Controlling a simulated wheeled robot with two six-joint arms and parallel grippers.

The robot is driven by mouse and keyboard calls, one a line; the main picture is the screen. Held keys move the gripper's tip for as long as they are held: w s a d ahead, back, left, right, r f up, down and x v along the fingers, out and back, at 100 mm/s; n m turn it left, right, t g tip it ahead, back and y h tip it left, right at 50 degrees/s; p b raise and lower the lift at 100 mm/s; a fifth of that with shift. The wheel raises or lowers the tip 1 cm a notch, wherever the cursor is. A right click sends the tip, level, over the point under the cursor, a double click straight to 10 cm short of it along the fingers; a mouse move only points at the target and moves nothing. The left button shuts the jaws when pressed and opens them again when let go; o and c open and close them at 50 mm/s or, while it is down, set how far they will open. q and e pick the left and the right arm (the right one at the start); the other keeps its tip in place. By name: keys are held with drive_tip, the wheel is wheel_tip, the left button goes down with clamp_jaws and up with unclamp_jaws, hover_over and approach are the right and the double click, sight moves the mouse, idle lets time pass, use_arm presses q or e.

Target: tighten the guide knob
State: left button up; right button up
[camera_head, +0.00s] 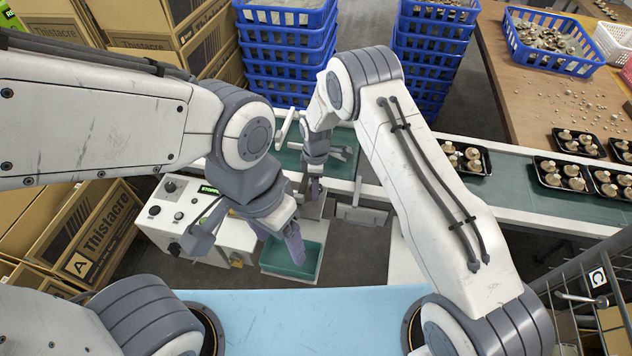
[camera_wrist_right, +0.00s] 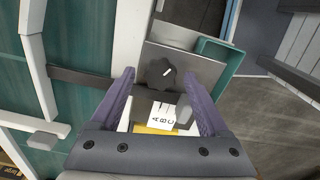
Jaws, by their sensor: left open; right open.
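In the head view my right gripper (camera_head: 316,187) points down at the conveyor's near edge, and the knob cannot be made out. My left gripper (camera_head: 246,248) is open and empty near the control box.
A white control box (camera_head: 172,203) with buttons stands left of a green bin (camera_head: 292,259). The green conveyor belt (camera_head: 505,190) carries black mushroom trays (camera_head: 561,174) at right. Blue crates (camera_head: 290,48) are stacked behind. A light-blue surface (camera_head: 310,318) is clear in front.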

drive_tip(key=shift+f, duration=0.2)
clamp_jaws()
